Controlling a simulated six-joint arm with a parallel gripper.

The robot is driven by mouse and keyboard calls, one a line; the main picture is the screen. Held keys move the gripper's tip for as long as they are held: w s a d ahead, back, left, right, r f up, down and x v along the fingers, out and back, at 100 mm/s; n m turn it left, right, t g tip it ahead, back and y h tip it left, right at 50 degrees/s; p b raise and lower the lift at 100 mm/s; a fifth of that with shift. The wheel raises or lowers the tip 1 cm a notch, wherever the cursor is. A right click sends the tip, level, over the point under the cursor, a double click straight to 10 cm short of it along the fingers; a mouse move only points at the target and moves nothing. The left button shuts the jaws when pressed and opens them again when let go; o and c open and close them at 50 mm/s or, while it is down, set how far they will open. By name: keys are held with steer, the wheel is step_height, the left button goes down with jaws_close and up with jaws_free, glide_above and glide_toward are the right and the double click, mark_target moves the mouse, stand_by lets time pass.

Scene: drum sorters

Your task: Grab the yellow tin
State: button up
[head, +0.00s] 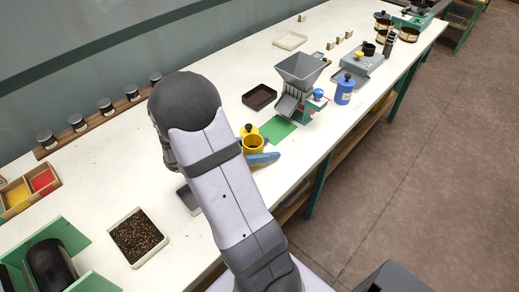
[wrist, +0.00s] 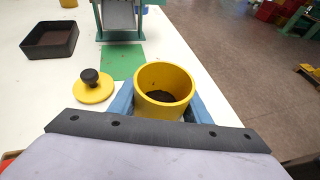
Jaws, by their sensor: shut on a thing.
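The yellow tin (wrist: 178,79) is open at the top, with dark stuff inside. It also shows in the head view (head: 253,146), partly behind my arm. My gripper (wrist: 160,106) has its blue fingers on either side of the tin and is shut on it. In the head view a blue finger of my gripper (head: 262,158) shows beside the tin. A yellow lid (wrist: 93,93) with a black knob lies on the white table, left of the tin in the wrist view. The tin's lower part is hidden.
A green mat (wrist: 121,62) lies beyond the tin, before the grey hopper machine (head: 302,70). A dark tray (head: 259,97) stands left of that machine, a blue canister (head: 344,88) right of it. The table's edge is close on the right.

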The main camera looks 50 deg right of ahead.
steer(key=shift+r, duration=0.15)
step_height(320, 180, up, 10)
steer(key=shift+f, duration=0.2)
stand_by(0.9)
